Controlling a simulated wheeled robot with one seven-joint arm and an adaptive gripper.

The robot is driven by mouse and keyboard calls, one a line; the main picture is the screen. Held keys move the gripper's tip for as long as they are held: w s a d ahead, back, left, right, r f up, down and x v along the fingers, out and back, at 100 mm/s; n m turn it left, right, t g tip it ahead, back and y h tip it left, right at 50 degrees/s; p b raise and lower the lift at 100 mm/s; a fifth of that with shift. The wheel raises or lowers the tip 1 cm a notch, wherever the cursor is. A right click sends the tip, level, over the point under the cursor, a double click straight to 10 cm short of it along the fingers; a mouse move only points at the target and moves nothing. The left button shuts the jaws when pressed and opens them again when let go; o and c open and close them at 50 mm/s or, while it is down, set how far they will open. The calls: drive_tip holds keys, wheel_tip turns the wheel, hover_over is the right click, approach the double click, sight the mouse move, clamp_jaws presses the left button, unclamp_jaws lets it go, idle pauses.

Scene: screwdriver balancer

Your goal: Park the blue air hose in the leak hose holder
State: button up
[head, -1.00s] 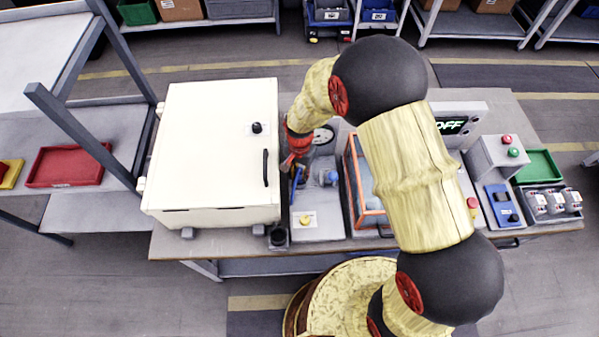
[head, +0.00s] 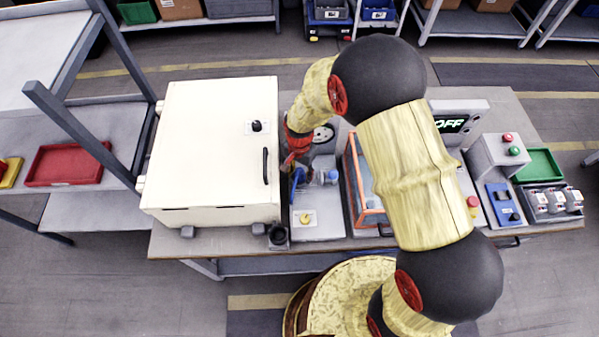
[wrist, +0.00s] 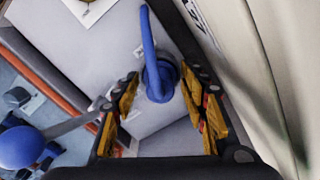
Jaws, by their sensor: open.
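The blue air hose (head: 297,181) shows in the head view beside the white cabinet's right side, below my wrist. In the wrist view the blue hose (wrist: 149,42) comes down from the top and ends at a dark blue round piece (wrist: 159,82). My gripper (wrist: 164,118) is open, with a yellow-padded finger on each side of that piece; I see no finger closed on it. In the head view my gripper is mostly hidden by my arm. A black cup-like holder (head: 278,235) stands at the bench's front edge; I cannot tell whether it is the leak hose holder.
The white cabinet (head: 210,150) stands close on the left. A plate with a yellow knob (head: 305,218) and a blue ball-topped part (head: 331,177) are nearby. An orange-framed box (head: 362,185) is on the right. The wrist view shows the cabinet wall (wrist: 270,70) close on the right.

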sight(300, 172)
wheel_tip(300, 172, up, 12)
idle(0.7)
idle(0.5)
drive_tip(key=s+d+r+n+t+b, duration=0.2)
drive_tip(key=s+d+r+n+b, duration=0.1)
drive_tip(key=s+d+r, duration=0.4)
drive_tip(key=s+d+r+n+t+b, duration=0.3)
drive_tip(key=s+d+r, duration=0.4)
drive_tip(key=s+r, duration=0.6)
drive_tip(key=shift+n+t+b, duration=0.3)
drive_tip(key=shift+n+b, duration=0.1)
drive_tip(key=shift+n, duration=0.2)
